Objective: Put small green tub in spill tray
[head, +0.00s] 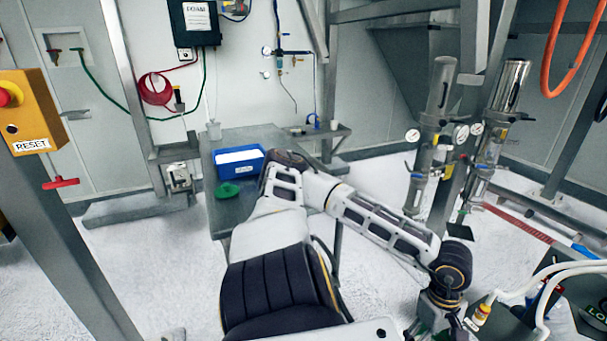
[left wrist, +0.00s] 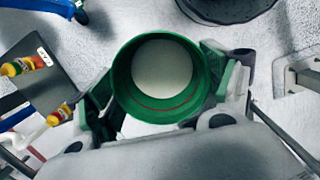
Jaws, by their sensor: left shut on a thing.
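The small green tub (left wrist: 158,112) is in the left wrist view, with its open top facing the camera. Its floor looks white; I cannot tell whether that is powder. My left gripper (left wrist: 163,96) is shut on the tub, one finger on each side. In the head view my left gripper (head: 436,322) is low at the right of centre, cut by the bottom edge, with only bits of green showing. A blue tray (head: 225,172) with white contents stands on a grey table; I cannot tell whether it is the spill tray. My right gripper is not in view.
A flat green item (head: 228,190) lies on the grey table (head: 255,133). My arm crosses the table's right front. A dark surface with hoses and a yellow-red-capped bottle (head: 482,314) is at lower right. Metal cylinders (head: 432,130) stand behind. White floor is open at left.

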